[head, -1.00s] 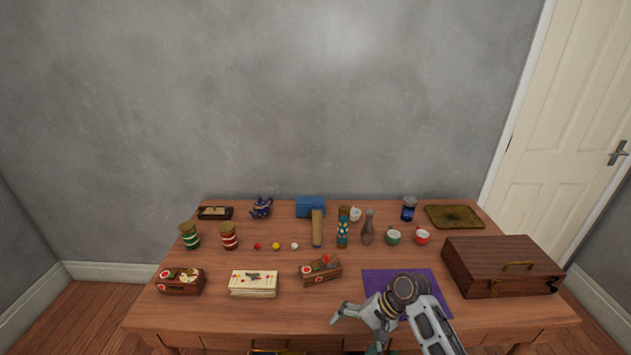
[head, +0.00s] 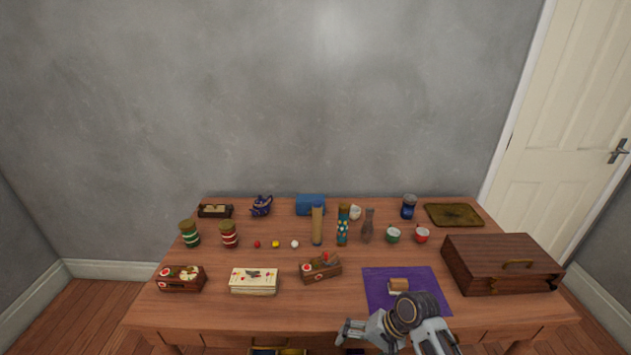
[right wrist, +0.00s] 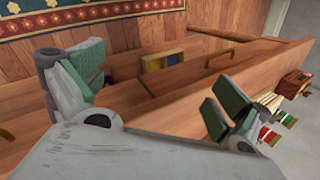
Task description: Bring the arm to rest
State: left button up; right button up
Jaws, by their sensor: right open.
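My right gripper (head: 362,332) is at the front edge of the table, just in front of the purple cloth (head: 376,297). Its jaws are open and empty in the right wrist view (right wrist: 152,95), with the table's wooden front beyond them. My left gripper is not in view.
A large wooden case (head: 485,262) stands right of the cloth. A floral box (head: 254,282) and a wooden crate (head: 320,268) stand to the left. Jars, bottles and cups fill the back. A drawer (head: 278,351) below the front edge stands open.

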jog(key=s+d+f+t+h+p, duration=0.1)
jog(key=s+d+f+h+p, duration=0.2)
jog(key=f, duration=0.8)
jog(key=s+d+f+p, duration=0.4)
jog(key=d+f+p, duration=0.1)
jog(key=f, duration=0.7)
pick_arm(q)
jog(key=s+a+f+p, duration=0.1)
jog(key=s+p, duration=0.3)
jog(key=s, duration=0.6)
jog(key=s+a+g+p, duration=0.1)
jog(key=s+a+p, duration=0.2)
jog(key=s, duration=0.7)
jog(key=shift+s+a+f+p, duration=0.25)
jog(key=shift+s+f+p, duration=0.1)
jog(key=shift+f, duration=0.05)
pick_arm(e)
jog(key=s+d+f+n+h, duration=0.1)
jog(key=s+d+f+n, duration=0.1)
jog(key=s, duration=0.7)
jog(key=s+d+f+n, duration=0.2)
jog(key=s+f, duration=0.2)
jog(key=s, duration=0.6)
jog(key=s+d+f+n+h, duration=0.1)
jog(key=s+f, duration=0.3)
jog(key=s, duration=0.5)
jog(key=shift+s+d+n+h, duration=0.3)
jog(key=shift+d+n, duration=0.55)
jog(key=shift+n, duration=0.05)
